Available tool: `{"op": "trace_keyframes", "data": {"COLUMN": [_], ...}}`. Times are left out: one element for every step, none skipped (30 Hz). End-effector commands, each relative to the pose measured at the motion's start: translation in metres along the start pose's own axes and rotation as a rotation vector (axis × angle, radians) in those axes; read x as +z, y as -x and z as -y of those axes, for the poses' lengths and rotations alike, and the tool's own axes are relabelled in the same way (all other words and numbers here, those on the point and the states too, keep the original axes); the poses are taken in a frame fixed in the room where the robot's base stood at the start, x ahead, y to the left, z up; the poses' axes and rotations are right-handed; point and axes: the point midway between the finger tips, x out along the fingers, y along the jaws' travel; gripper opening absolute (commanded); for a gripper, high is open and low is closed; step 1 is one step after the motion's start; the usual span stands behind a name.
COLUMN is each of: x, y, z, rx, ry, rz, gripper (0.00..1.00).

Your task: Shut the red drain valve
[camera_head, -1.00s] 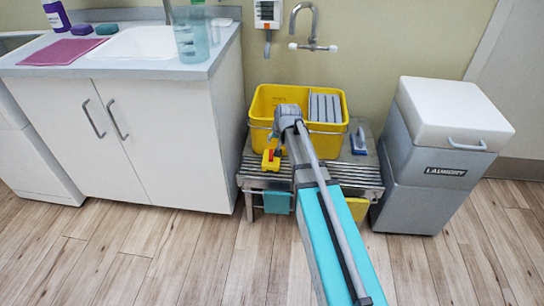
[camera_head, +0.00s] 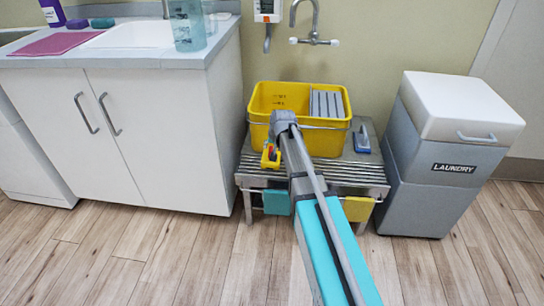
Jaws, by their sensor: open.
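The drain valve (camera_head: 270,158) shows as a small yellow body with a red part, low at the front left of the yellow bucket (camera_head: 300,100). The lie of its red part is too small to tell. My arm reaches up from the bottom of the picture, with its grey wrist in front of the bucket. My gripper (camera_head: 275,143) is at the wrist's end, just above and beside the valve, open. Its fingers are mostly hidden by my own arm, and I cannot tell if they touch the valve.
The bucket stands on a slatted metal bench (camera_head: 345,173), with a blue-handled brush (camera_head: 362,138) to its right. A grey laundry bin (camera_head: 430,150) is right of the bench. A white sink cabinet (camera_head: 160,135) is close on the left. A wall tap (camera_head: 315,38) is above.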

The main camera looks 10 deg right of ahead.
Motion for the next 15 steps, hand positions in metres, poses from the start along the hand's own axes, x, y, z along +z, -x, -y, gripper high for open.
{"op": "trace_keyframes", "data": {"x": [0.001,0.001,0.001,0.001,0.001,0.001,0.001,0.001,0.001,0.001,0.001,0.001,0.001,0.001,0.000], "y": [-0.009,-0.011,-0.015,-0.017,-0.020,-0.023,-0.025,-0.028,-0.031,-0.033,-0.035,-0.037,-0.039,-0.040,-0.042], "z": [-0.001,-0.001,-0.001,-0.001,-0.001,0.000,0.000,0.000,0.000,0.000,0.000,0.000,0.000,0.000,0.000], "rx": [0.000,0.000,0.000,0.000,0.000,0.000,0.000,0.000,0.000,0.000,0.000,0.000,0.000,0.000,0.000], "ry": [0.000,0.000,0.000,0.000,0.000,0.000,0.000,0.000,0.000,0.000,0.000,0.000,0.000,0.000,0.000], "rz": [0.000,0.000,0.000,0.000,0.000,0.000,0.000,0.000,0.000,0.000,0.000,0.000,0.000,0.000,0.000], "gripper": [0.62,0.62,0.62,0.62,0.62,0.62,0.62,0.62,0.62,0.62,0.62,0.62,0.62,0.62,0.62]}}
